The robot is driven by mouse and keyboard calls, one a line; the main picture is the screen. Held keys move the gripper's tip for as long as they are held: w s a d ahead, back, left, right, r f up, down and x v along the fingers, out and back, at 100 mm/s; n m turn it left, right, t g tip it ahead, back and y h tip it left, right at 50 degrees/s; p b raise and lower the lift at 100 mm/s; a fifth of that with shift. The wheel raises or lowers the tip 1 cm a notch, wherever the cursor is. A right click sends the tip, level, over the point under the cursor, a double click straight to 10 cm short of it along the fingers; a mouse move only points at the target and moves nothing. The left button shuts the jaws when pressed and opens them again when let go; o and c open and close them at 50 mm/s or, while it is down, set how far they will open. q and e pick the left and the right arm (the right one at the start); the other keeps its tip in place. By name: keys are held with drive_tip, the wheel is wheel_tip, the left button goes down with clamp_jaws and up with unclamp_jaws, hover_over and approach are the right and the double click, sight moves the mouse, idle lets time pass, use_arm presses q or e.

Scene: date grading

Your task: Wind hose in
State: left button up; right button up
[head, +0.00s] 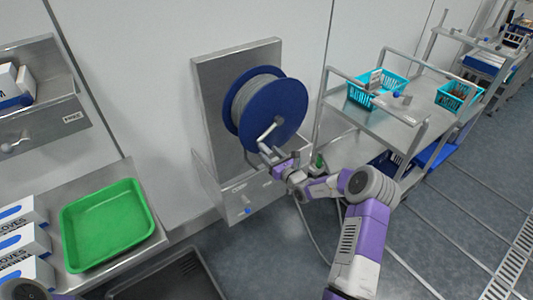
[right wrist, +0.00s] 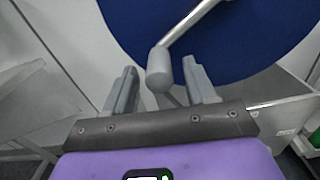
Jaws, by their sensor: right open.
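A hose reel with a blue disc (head: 283,112) is mounted on a steel wall plate (head: 213,90). Grey hose (head: 243,92) is wound on its drum. A length of hose (head: 306,228) hangs down to the floor below my right arm. A metal crank (head: 266,132) is fixed on the front of the disc. My right gripper (head: 270,157) is at the crank's lower end. In the right wrist view, the grey crank knob (right wrist: 158,72) stands between the open fingers of my right gripper (right wrist: 162,88), with gaps on both sides. My left gripper is not in view.
A steel box (head: 240,200) with a blue knob sits under the reel. A steel cart (head: 390,122) with turquoise baskets (head: 361,98) stands close to the right. A green tray (head: 105,228) and glove boxes (head: 25,238) lie at left. Open floor lies at lower right.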

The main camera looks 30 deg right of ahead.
drive_tip(key=shift+w+a, duration=0.15)
drive_tip(key=shift+w, duration=1.1)
clamp_jaws()
